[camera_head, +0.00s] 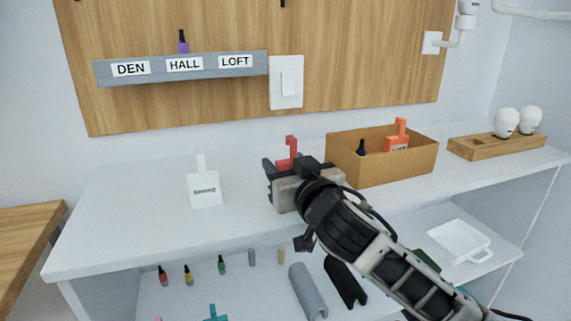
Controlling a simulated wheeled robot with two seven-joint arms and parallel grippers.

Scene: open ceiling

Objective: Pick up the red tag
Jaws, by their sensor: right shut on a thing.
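The red tag (291,146) stands up at the jaws of my right gripper (284,166), above the white shelf top near its middle. My right gripper is shut on the red tag. Its upper hook part shows, and its lower part is hidden behind the gripper. I cannot tell whether the tag touches the shelf top. My left gripper is not in view.
A white tag (204,190) stands left on the shelf top (130,215). To the right are a brown box (385,167) holding an orange tag (398,137) and a wooden bulb holder (510,145). A labelled grey rail (180,68) and a switch (287,83) are behind.

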